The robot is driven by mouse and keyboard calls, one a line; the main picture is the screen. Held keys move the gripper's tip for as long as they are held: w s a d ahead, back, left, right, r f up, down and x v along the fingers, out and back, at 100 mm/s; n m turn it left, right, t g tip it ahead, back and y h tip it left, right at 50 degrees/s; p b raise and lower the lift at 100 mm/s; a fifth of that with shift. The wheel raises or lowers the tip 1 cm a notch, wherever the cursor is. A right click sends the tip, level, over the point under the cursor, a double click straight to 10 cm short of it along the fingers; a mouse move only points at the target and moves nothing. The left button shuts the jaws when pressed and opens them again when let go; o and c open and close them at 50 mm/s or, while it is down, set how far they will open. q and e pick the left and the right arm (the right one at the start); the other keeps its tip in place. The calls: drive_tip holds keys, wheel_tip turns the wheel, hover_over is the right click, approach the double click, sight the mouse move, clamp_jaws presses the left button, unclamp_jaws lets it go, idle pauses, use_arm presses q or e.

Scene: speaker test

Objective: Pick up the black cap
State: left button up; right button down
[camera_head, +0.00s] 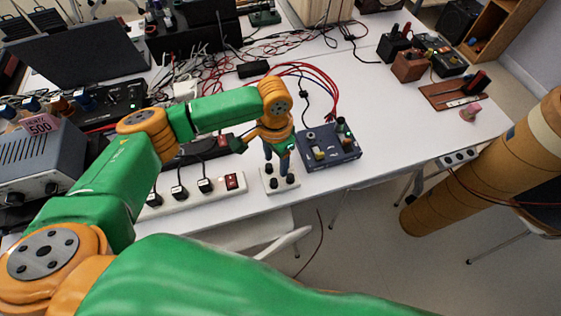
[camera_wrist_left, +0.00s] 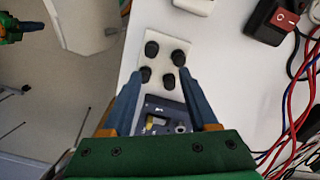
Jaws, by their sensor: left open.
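Several black caps stand upright on a small white plate near the table's front edge. In the left wrist view they form two rows: a far-left cap (camera_wrist_left: 152,49), a far-right cap (camera_wrist_left: 178,57), a near-left cap (camera_wrist_left: 145,74) and a near-right cap (camera_wrist_left: 169,81). The white plate (camera_wrist_left: 163,34) also shows in the head view (camera_head: 286,187). My left gripper (camera_head: 279,163) points down above the plate, open, its blue fingertips either side of the nearer caps (camera_wrist_left: 160,73). Contact cannot be told. Part of my right gripper (camera_wrist_left: 28,26) shows in the wrist view, apart from the plate.
A dark blue device (camera_head: 330,150) with knobs stands right of the plate. A white power strip (camera_head: 190,197) with a red switch lies to its left. Red and blue cables (camera_head: 318,80) run behind.

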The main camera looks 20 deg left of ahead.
sight(274, 180)
use_arm(q)
drive_tip(key=s+f, duration=0.2)
drive_tip(key=shift+s+a+p, duration=0.1)
drive_tip(key=shift+s+p, duration=0.2)
drive_tip(key=f, duration=0.2)
drive_tip(key=shift+s+f, duration=0.3)
drive_tip(key=shift+w+f, duration=0.4)
drive_tip(key=shift+w, duration=0.15)
drive_tip(key=shift+c, duration=0.6)
drive_tip(key=shift+s+r, duration=0.15)
drive_tip(key=shift+s, duration=0.05)
clamp_jaws()
drive_tip(key=shift+w, duration=0.1)
use_arm(e)
drive_tip(key=shift+s+d+r, duration=0.1)
drive_tip(key=shift+s+r, duration=0.05)
drive_tip(key=shift+s, duration=0.5)
drive_tip(key=shift+s+r, duration=0.15)
drive_tip(key=shift+s, duration=0.45)
